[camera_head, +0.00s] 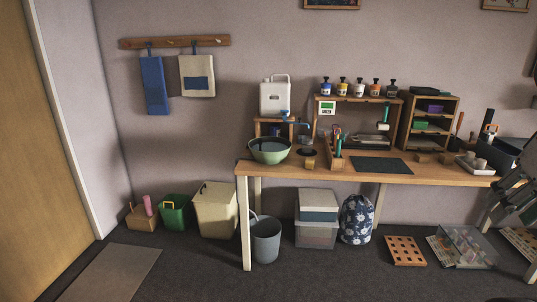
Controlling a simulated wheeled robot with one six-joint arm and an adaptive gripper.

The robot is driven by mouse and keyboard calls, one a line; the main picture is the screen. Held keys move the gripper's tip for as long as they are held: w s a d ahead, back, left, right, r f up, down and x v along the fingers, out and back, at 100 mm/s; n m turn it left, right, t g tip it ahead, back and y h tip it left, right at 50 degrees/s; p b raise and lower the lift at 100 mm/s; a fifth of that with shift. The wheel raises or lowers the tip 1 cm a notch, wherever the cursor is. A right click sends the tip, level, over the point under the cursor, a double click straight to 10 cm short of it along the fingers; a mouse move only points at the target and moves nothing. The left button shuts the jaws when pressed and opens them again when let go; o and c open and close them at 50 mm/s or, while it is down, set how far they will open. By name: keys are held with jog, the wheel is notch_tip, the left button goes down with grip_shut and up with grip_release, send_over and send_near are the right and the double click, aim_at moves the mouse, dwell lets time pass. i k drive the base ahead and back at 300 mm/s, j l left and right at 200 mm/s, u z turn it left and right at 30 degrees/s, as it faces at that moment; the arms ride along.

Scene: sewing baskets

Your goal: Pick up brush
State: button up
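No brush can be told apart for sure at this size. A wooden holder (336,163) on the table has several thin upright tools (339,145) in it, and one or more may be a brush. More long-handled things (460,123) stand by the shelf at the right, too small to name. Dark jointed parts at the right edge, in front of the table's right end, look like my arm and gripper (512,195). They are cut off by the frame, and I cannot make out the fingers' opening. They are well apart from the holder.
The wooden table (285,173) bears a green bowl (269,151), a dark mat (382,165) and a small shelf (429,110). Below are a grey bucket (265,241), stacked boxes (316,232) and a patterned bag (356,220). A perforated block (405,250) lies on the floor.

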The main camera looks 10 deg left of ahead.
aim_at(338, 143)
jog(key=z, duration=0.35)
jog(key=i+j+z, duration=0.35)
jog(key=j, duration=0.25)
jog(key=j+z, duration=0.2)
jog(key=i+j+z, duration=0.15)
jog(key=j, duration=0.3)
jog(key=i+j, duration=0.15)
jog(key=j, duration=0.3)
jog(key=i+j, duration=0.1)
jog(key=j, duration=0.4)
jog(key=i+j+z, duration=0.1)
jog(key=j, duration=0.35)
jog(key=i+j, duration=0.15)
jog(key=j, duration=0.35)
jog(key=i+j, duration=0.1)
jog(key=j, duration=0.35)
jog(key=z, duration=0.05)
